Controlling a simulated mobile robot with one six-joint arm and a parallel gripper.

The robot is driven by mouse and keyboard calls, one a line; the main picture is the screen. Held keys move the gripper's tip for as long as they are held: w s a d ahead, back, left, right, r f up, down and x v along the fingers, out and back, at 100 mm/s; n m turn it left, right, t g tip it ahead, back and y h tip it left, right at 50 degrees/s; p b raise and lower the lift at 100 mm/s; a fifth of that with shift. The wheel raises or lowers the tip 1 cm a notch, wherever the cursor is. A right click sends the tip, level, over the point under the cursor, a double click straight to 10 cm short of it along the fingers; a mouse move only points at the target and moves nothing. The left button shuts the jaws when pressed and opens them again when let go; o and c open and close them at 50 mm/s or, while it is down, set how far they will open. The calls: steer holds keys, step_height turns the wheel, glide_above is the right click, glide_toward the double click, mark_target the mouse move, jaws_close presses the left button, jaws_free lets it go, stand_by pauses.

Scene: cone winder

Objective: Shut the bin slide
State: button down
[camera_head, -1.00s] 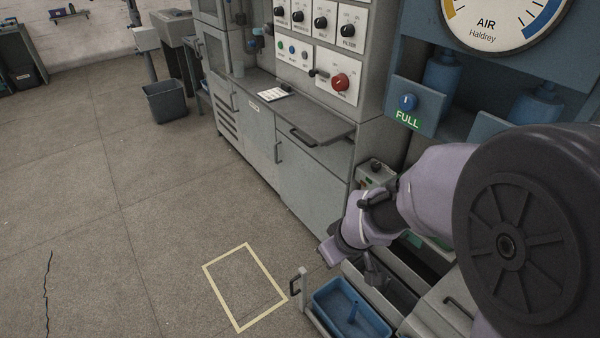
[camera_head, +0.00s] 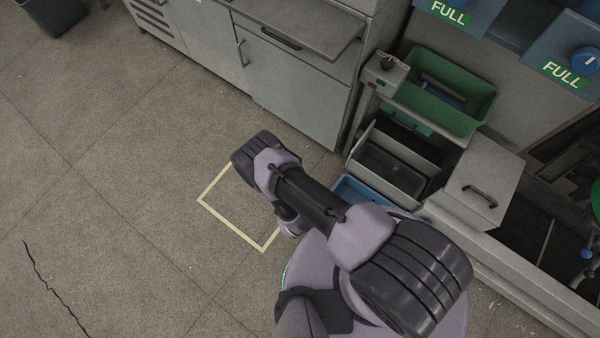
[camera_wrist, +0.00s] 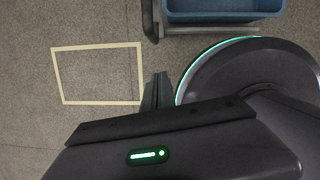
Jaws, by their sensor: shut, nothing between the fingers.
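The bin slide is low at the machine's foot and stands pulled out, with a blue bin (camera_head: 352,188) on it. In the head view my arm hides most of the bin and the slide's front end. In the wrist view the blue bin (camera_wrist: 215,9) is at the top edge, with a grey rail (camera_wrist: 205,30) along its near side and a dark upright handle (camera_wrist: 150,22) at its left end. My gripper (camera_wrist: 158,78) is shut and empty, below the handle in the picture and apart from it. In the head view I cannot make out its fingertips.
A yellow floor rectangle (camera_head: 222,228) lies left of my arm. A green bin (camera_head: 445,92), an open grey drawer (camera_head: 392,165) and a grey lidded box (camera_head: 480,185) stand beyond the slide. A grey cabinet (camera_head: 290,95) stands behind.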

steer(key=w+d+f+b, duration=0.2)
steer(key=w+f, duration=0.2)
steer(key=shift+w+b, duration=0.3)
steer(key=shift+w, duration=0.05)
steer(key=shift+f, duration=0.1)
steer(key=shift+d, duration=0.1)
